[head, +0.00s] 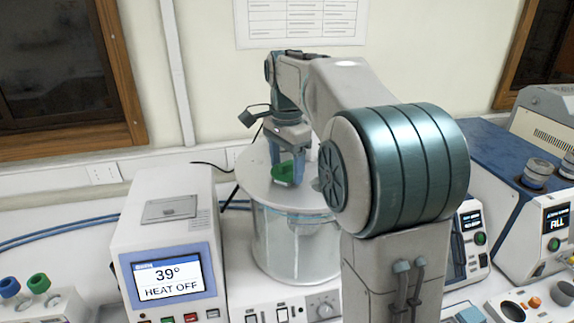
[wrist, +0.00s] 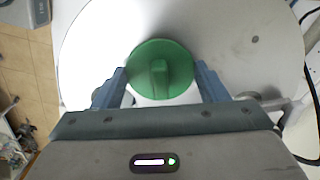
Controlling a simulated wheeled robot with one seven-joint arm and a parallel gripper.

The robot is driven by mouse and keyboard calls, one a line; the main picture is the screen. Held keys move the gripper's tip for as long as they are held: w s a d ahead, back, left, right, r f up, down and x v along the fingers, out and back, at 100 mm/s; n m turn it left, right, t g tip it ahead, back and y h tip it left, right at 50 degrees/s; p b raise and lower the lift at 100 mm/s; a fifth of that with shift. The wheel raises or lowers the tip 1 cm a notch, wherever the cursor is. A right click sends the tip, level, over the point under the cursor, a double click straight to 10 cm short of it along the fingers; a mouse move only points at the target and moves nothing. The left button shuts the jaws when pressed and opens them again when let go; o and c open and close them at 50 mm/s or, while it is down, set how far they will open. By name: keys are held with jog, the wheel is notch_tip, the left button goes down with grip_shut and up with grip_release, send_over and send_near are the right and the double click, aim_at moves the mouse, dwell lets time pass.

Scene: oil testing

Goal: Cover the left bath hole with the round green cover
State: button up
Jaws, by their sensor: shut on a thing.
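The round green cover (wrist: 160,70) with a raised grip bar is between my gripper's fingers (wrist: 163,88) in the wrist view. My gripper (head: 287,165) is shut on it, over the pale round lid of the glass bath (head: 297,243). In the head view the green cover (head: 284,176) shows at the fingertips, close to the lid top (head: 255,183). I cannot tell whether it touches the lid. The left bath hole is not visible; the cover, my gripper or my arm may hide it.
A heater unit (head: 165,250) reading 39° and HEAT OFF stands left of the bath. A rack (head: 40,305) with blue and green caps is at the lower left. A blue instrument (head: 515,205) stands at the right. My arm hides the bath's right side.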

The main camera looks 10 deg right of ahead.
aim_at(287, 163)
jog(key=shift+r, duration=0.45)
jog(key=shift+f+b, duration=0.5)
jog(key=shift+f, duration=0.35)
dwell(0.5)
jog(key=shift+r, duration=0.25)
jog(key=shift+r+p, duration=0.6)
jog(key=shift+f+b, duration=0.55)
jog(key=shift+f, duration=0.25)
dwell(0.6)
jog(key=o, duration=0.7)
jog(key=shift+r+p, duration=0.65)
jog(key=shift+r, duration=0.85)
notch_tip(287, 163, up, 8)
jog(key=shift+f, duration=0.1)
